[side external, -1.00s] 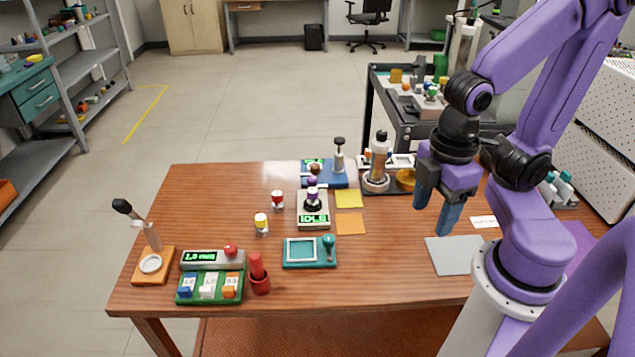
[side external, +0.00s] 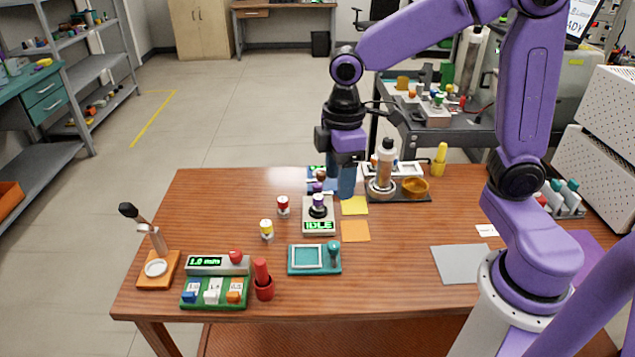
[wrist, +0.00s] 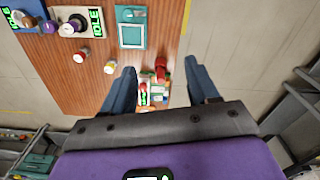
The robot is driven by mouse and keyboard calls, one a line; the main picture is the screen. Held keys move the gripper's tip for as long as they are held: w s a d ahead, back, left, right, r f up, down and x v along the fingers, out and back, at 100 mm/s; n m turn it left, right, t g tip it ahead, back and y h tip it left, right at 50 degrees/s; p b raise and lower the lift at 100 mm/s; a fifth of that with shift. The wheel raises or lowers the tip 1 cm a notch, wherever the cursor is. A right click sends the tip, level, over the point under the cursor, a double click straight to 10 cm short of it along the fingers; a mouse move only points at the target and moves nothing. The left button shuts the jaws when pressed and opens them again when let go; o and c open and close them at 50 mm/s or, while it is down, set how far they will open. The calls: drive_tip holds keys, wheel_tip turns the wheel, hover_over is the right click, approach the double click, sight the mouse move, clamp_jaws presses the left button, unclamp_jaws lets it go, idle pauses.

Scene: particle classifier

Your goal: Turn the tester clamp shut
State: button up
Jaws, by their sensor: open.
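My gripper (side external: 340,180) is open and empty, above the back middle of the table; both fingers also show spread apart in the wrist view (wrist: 162,82). Below and behind it is a blue device (side external: 313,172) with a green display, probably the tester. Its upright post with a black knob is hidden behind my gripper in the side view, so I cannot tell how its clamp is set. Part of the blue device shows at the top left corner of the wrist view (wrist: 35,8). A pale unit (side external: 319,229) reading IDLE, with a purple and black knob, stands in front of it.
Red-topped (side external: 282,206) and yellow-topped (side external: 266,229) pieces stand left of the pale unit. A teal device (side external: 314,259) and an orange-based lever stand (side external: 157,269) are nearer.

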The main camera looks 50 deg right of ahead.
drive_tip(key=w+d+f, duration=0.2)
drive_tip(key=w+d, duration=0.2)
drive_tip(key=w, duration=0.7)
drive_tip(key=m, duration=0.1)
hover_over(317, 185)
wheel_tip(317, 185, down, 6)
wheel_tip(317, 185, down, 17)
drive_tip(key=shift+d+f, duration=0.1)
drive_tip(key=c, duration=1)
